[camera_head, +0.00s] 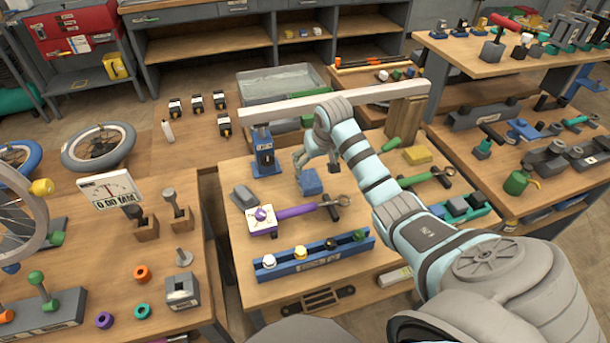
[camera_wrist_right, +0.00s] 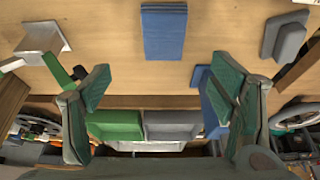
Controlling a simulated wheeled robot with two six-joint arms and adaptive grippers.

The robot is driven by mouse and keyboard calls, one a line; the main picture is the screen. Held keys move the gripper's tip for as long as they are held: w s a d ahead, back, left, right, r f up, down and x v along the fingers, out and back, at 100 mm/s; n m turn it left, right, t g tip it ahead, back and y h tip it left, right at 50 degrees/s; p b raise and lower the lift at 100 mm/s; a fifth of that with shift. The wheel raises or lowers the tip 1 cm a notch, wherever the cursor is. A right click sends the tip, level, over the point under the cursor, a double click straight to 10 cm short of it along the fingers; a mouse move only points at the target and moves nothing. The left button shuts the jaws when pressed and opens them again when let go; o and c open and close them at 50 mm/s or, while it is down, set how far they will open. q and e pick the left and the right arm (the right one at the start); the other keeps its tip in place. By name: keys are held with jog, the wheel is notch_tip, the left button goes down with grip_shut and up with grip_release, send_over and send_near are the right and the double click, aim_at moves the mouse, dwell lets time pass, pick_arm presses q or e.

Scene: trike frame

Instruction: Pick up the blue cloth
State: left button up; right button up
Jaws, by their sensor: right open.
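The blue cloth (camera_head: 310,182) looks like a small folded block lying flat on the middle wooden table. It also shows at the top centre of the right wrist view (camera_wrist_right: 163,32). My right gripper (camera_head: 318,162) is just above and behind the cloth, pointing down. In the right wrist view its two green-padded fingers (camera_wrist_right: 158,84) are wide apart with nothing between them. The cloth lies beyond the fingertips there, apart from them. My left gripper is in neither view.
A blue stand (camera_head: 264,157) is left of the cloth, with a grey block (camera_head: 243,196) at front left. A purple-handled tool (camera_head: 298,210) and a blue rack (camera_head: 315,256) lie in front. A pale beam (camera_head: 290,105) spans behind. A yellow block (camera_head: 417,155) is at right.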

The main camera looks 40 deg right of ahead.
jog(key=b, duration=0.1)
send_over(309, 179)
jog(key=s, duration=0.3)
jog(key=f, duration=0.4)
jog(key=shift+w+f, duration=0.25)
jog(key=shift+f, duration=0.15)
jog(key=x, duration=0.2)
jog(key=b+x, duration=0.2)
jog(key=x, duration=0.1)
jog(key=shift+w+a+f, duration=0.2)
jog(key=shift+a+f, duration=0.1)
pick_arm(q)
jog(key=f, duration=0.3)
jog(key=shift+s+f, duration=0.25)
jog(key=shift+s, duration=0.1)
pick_arm(e)
jog(key=shift+r, duration=0.15)
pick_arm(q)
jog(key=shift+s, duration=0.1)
pick_arm(e)
jog(key=c, duration=1.3)
